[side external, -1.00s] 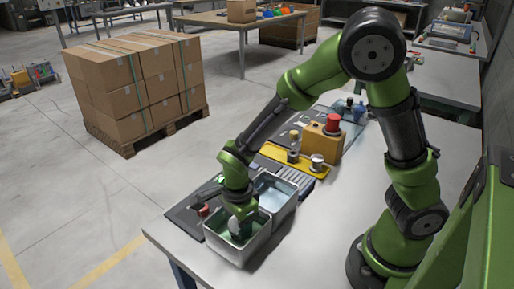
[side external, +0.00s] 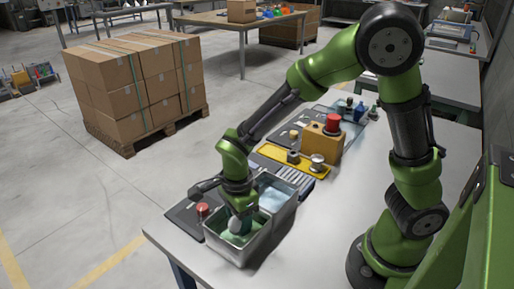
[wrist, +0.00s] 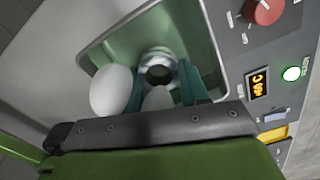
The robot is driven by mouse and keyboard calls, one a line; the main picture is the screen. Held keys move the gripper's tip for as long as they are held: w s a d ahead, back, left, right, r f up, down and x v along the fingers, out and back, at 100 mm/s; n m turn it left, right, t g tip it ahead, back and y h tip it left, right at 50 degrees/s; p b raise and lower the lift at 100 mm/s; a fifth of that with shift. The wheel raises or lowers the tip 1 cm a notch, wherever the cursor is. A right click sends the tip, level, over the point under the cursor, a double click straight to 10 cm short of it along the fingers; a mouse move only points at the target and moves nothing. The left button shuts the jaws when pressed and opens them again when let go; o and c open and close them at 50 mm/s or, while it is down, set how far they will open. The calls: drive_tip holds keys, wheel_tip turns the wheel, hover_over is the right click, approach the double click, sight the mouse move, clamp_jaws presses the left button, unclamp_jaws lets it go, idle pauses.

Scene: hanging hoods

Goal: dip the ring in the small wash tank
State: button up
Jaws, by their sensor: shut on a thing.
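My gripper (side external: 239,220) points down over the nearer metal tank (side external: 237,256), which has a green inside. In the wrist view, a shiny metal ring (wrist: 158,58) with a dark centre shows at my gripper (wrist: 160,88), which is shut on it. The ring appears over or inside the green tank (wrist: 112,48); I cannot tell whether it touches liquid. Pale rounded pieces and teal parts beside the ring hide some of it. A second tank (side external: 294,207) with pale blue contents adjoins the green one, farther back.
A dark control panel with a red knob (side external: 202,209) lies left of the tanks; its display (wrist: 258,84) is lit. Behind the tanks are a yellow tray (side external: 271,156) and a box with a red button (side external: 333,122). The table is clear to the right of the tanks.

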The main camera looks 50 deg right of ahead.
drive_tip(key=shift+r, duration=3)
drive_tip(key=shift+d, duration=0.15)
